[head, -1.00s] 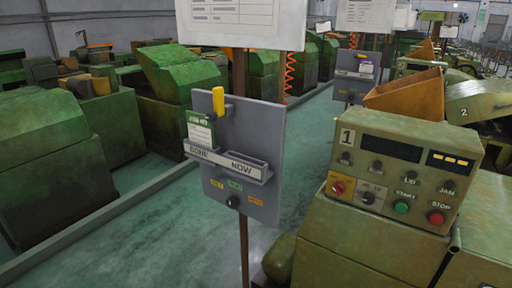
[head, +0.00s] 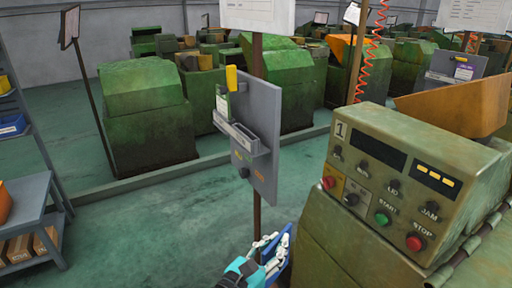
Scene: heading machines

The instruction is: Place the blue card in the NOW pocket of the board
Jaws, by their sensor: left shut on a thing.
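The grey board (head: 264,118) stands on a brown post left of the machine, seen at a steep angle. My right gripper is not in view.
The green machine's control panel (head: 390,182), with buttons, stands close on the right. A grey shelf (head: 30,215) with boxes is at left. The floor (head: 150,235) between is clear.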

